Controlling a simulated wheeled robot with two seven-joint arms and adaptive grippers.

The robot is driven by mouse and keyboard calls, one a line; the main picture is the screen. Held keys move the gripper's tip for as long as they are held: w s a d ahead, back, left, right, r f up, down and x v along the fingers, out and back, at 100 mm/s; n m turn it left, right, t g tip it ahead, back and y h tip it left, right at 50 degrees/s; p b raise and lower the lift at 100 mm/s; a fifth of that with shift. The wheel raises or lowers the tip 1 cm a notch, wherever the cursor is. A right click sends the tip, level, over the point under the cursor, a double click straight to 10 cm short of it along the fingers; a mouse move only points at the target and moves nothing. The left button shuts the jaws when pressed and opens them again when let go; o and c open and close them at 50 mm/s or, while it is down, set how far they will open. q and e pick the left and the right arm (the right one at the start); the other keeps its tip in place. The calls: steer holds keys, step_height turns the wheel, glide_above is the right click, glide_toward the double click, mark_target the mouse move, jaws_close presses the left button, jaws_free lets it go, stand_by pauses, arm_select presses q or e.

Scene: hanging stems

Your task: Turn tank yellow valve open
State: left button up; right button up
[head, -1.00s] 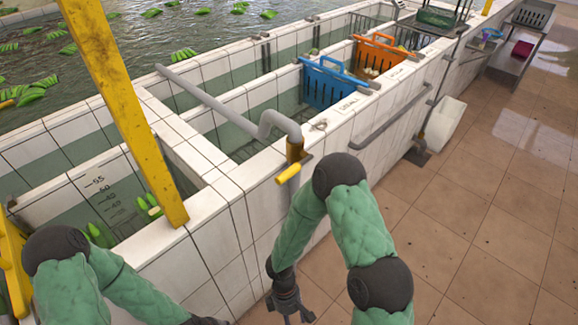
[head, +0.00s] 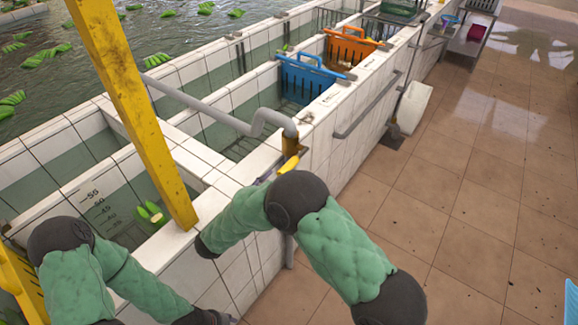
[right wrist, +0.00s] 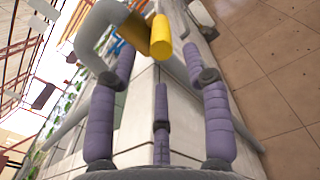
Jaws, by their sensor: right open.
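The tank valve is a short yellow handle (head: 262,178) on a brass-coloured fitting (head: 290,157), where a grey pipe (head: 258,122) ends at the white tiled tank edge. In the head view my right arm hides part of the handle. In the right wrist view the yellow handle (right wrist: 160,38) lies ahead, between and slightly beyond the purple fingers of my right gripper (right wrist: 160,68). The fingers are spread open and I see no grip on the handle. In the head view the right gripper is mostly hidden behind my forearm.
A yellow post (head: 135,110) stands between my arms. Blue (head: 310,78) and orange (head: 350,46) baskets hang in the tanks farther along. A grey rail (head: 368,108) runs along the outer tiled wall. The tiled floor (head: 480,200) at right is mostly clear.

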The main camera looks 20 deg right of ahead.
mark_target(289, 167)
steer(key=b+x, duration=0.1)
steer(key=x, duration=0.8)
steer(key=shift+w+d+f+b, duration=0.15)
steer(key=shift+d+b, duration=0.1)
steer(key=shift+b, duration=0.15)
jaws_close()
